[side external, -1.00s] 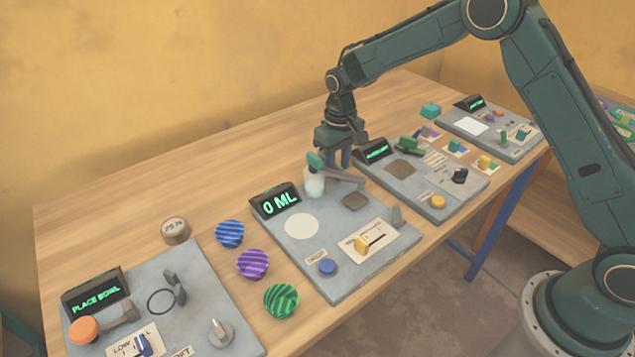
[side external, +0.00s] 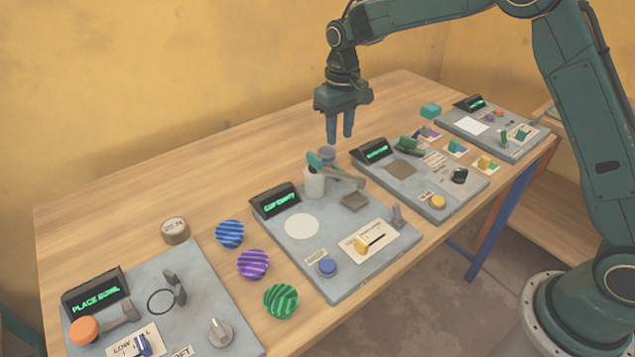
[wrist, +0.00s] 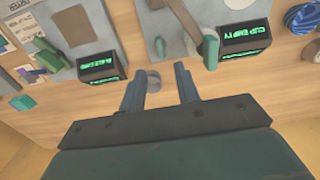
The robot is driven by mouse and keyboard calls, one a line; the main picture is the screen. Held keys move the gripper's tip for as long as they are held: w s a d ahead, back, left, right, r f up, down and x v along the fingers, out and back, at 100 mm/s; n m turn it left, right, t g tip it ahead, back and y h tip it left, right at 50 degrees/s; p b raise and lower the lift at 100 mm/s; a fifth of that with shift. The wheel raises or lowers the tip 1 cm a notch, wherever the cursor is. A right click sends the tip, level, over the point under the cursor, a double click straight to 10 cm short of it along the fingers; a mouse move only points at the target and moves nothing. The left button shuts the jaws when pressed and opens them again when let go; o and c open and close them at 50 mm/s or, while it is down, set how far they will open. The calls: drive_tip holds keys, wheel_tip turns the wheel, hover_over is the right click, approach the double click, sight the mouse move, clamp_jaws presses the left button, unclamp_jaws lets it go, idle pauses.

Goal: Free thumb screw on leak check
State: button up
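My gripper (side external: 340,138) is open and empty, pointing down above the table behind the panels. In the wrist view, its two fingers (wrist: 158,82) stand apart. No label reading leak check is legible, and I cannot tell which part is the thumb screw. The panel right of the middle (side external: 405,195) has a green handle (side external: 409,143), a black knob (side external: 460,175) and a yellow button (side external: 438,202). Its display text is too small to read.
The CUP EMPTY panel (side external: 340,280) has a white cup-like cylinder (side external: 314,185) under a teal-tipped lever. Blue (side external: 229,234), purple (side external: 252,264) and green (side external: 281,300) striped rounds lie left of it. The PLACE BOWL panel (side external: 195,270) is at left. The table's back is clear.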

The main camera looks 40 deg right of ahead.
wheel_tip(320, 180, up, 5)
drive_tip(key=shift+f, duration=0.1)
idle(0.7)
drive_tip(key=s+d+r+t, duration=0.3)
drive_tip(key=s+r, duration=0.9)
drive_tip(key=s, duration=0.5)
drive_tip(key=s+d+f+t, duration=0.1)
drive_tip(key=s+f+t, duration=0.1)
drive_tip(key=s, duration=1.6)
drive_tip(key=shift+s+f+t, duration=0.2)
drive_tip(key=shift+f+t, duration=0.1)
drive_tip(key=shift+f, duration=0.2)
